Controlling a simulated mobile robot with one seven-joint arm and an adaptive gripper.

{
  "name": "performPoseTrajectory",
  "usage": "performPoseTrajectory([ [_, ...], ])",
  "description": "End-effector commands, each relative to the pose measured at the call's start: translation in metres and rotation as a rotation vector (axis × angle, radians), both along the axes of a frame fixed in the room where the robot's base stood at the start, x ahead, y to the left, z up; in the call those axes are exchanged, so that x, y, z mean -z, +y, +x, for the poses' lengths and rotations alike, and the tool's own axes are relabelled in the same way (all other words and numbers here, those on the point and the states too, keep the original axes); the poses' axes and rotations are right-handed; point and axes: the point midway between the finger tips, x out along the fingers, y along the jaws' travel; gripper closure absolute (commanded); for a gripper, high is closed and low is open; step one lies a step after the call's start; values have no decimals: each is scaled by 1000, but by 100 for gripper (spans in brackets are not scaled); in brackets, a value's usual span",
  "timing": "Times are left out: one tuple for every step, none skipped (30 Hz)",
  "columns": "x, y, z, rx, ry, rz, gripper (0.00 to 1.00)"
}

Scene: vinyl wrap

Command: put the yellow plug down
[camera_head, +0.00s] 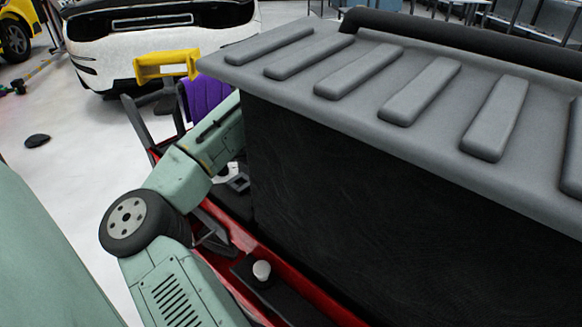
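I cannot make out a yellow plug for certain. The one yellow thing nearby is a bracket-shaped piece (167,66) at the upper left, in front of the white car; I cannot tell whether it is the plug. My pale green arm rises from the bottom left, bends at a dark round joint, and runs up and right behind the large black box (400,200). The box hides the arm's far end. My gripper is not seen, so neither its opening nor anything it holds shows.
The black box with a ribbed grey lid (300,85) fills the right side, close to my arm. A purple roll (205,97) stands behind. A white car (160,45) is beyond; the left floor is mostly clear.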

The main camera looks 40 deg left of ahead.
Motion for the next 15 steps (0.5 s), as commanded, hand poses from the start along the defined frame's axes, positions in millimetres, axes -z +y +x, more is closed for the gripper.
performPoseTrajectory([
  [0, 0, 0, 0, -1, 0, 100],
  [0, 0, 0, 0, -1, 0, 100],
  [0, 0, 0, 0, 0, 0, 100],
  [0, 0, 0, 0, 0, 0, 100],
  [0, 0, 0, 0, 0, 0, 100],
  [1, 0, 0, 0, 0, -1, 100],
  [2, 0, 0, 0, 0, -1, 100],
  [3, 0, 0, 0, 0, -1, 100],
  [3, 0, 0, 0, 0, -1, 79],
  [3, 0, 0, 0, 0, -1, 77],
  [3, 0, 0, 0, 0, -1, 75],
  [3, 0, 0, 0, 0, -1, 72],
  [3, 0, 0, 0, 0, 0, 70],
  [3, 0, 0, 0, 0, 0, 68],
  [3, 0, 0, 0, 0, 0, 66],
])
